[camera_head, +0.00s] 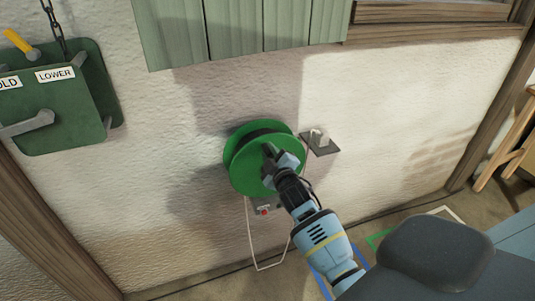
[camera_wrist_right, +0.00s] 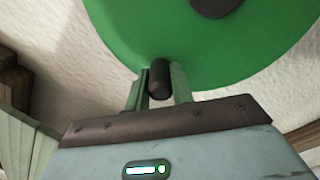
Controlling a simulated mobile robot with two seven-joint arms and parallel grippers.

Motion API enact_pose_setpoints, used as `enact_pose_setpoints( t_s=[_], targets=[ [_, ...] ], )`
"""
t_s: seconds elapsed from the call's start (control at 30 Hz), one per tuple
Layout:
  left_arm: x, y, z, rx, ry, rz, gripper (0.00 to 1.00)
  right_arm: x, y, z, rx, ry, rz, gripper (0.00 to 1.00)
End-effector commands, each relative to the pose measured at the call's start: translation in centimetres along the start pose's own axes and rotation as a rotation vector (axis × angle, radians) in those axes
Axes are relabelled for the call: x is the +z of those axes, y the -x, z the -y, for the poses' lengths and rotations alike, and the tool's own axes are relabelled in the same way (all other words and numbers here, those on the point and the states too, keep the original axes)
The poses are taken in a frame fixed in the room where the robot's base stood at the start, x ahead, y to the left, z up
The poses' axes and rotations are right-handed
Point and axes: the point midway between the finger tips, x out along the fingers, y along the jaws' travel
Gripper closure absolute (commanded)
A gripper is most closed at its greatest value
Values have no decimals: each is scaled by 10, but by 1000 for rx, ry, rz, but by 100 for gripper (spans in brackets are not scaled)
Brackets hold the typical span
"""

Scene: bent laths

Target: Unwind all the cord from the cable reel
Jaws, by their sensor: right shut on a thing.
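The green cable reel (camera_head: 243,174) is mounted on the pale wall, its round face towards me. It also fills the top of the right wrist view (camera_wrist_right: 230,60), with a dark hub (camera_wrist_right: 213,5) at its centre. My right gripper (camera_head: 271,160) is at the reel's face and shut on its short dark crank knob (camera_wrist_right: 158,78), which sits between the two fingers. A thin pale cord (camera_head: 249,232) hangs below the reel in a narrow loop. My left gripper is not in view.
A wall outlet with a white plug (camera_head: 319,138) is right of the reel. A small box with a red button (camera_head: 263,210) sits under it. A green box labelled LOWER (camera_head: 60,105) hangs at left. Green slats (camera_head: 235,30) are above.

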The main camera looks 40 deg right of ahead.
Motion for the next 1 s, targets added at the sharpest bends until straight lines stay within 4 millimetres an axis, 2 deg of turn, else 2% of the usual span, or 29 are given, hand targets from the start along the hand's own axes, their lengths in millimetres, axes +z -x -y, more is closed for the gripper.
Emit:
enact_pose_setpoints(
  t_s=[0.47,0.5,0.63,1.0],
  targets=[
    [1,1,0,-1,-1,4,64,2,0,-1,1,-11,1,100],
    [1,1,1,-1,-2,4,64,2,0,-1,1,-10,1,72],
    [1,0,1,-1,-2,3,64,2,0,-1,1,-10,1,55],
    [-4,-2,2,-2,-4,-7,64,1,4,-1,0,-11,0,55]
  ],
)
